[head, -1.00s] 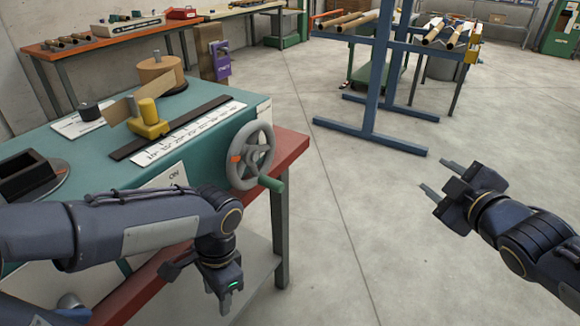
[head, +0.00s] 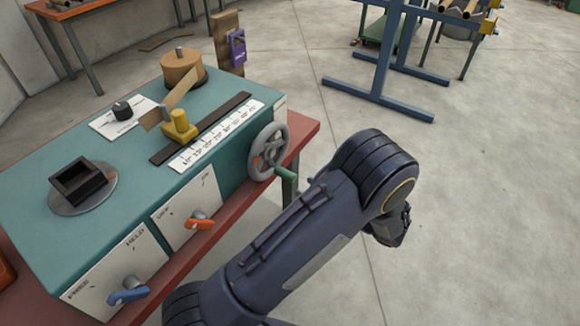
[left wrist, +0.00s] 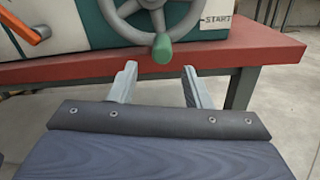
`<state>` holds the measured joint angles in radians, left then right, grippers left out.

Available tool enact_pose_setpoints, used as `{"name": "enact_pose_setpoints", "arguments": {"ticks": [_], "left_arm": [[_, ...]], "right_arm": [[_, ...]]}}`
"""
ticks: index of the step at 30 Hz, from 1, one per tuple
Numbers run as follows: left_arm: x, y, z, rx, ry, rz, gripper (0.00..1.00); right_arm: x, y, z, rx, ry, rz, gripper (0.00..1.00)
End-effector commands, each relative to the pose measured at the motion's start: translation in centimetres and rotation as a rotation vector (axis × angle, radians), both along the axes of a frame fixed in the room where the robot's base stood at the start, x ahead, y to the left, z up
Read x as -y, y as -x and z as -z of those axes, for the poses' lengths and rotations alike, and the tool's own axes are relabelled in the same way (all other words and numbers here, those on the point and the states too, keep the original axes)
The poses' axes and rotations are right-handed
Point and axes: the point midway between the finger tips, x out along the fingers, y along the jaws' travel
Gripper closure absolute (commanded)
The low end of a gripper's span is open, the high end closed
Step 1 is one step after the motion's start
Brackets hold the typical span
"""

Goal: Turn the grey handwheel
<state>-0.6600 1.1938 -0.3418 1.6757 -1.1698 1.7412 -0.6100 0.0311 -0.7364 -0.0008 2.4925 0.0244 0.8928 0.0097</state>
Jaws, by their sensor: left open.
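The grey handwheel (head: 268,150) is on the right end of the teal machine in the head view. Its green handle (head: 288,181) sticks out at the lower right of the rim. The left wrist view shows the lower part of the handwheel (left wrist: 124,24) and the green handle (left wrist: 162,48) end-on at the bottom of the rim. My left gripper (left wrist: 160,68) is open and empty, its two fingers apart below the handle, which appears beyond and between the fingertips. In the head view my left forearm and wrist hide its fingers. My right gripper is out of view.
The handwheel stands over the red bench edge (left wrist: 240,54). An orange lever (head: 200,221) and a blue lever (head: 128,291) project from the machine's front. A yellow slider (head: 180,126) sits by the white scale. A blue rack (head: 378,88) stands behind, with open floor around.

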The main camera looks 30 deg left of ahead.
Motion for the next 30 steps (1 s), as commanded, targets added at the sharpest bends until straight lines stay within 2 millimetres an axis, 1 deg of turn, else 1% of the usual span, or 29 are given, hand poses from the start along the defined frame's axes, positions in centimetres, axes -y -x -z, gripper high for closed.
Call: {"name": "enact_pose_setpoints", "arguments": {"ticks": [2,4,12,16,21,27,28,30], "left_arm": [[-0.1,-0.2,-0.2,-0.004,-0.015,0.012,0.56],[-0.8,-0.3,-0.1,-0.006,-0.017,0.012,0.56],[-5.2,-0.5,-0.1,-0.005,-0.013,0.008,0.56],[-6.7,-0.6,-0.1,-0.004,-0.013,0.008,0.56],[-7.5,-0.8,0.0,-0.002,-0.011,0.011,0.56],[-7.5,-0.8,0.0,-0.003,-0.011,0.011,0.56],[-7.5,-0.8,0.0,-0.003,-0.011,0.011,0.57],[-7.5,-0.7,0.0,-0.003,-0.011,0.011,0.66]], "right_arm": [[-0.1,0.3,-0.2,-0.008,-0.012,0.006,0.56],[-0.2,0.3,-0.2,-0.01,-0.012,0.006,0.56],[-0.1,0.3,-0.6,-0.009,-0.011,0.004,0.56],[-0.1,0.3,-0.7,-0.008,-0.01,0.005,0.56],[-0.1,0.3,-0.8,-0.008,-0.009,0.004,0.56],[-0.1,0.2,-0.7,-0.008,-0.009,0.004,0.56],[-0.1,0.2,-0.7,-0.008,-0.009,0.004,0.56],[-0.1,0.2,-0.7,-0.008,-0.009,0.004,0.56]]}}
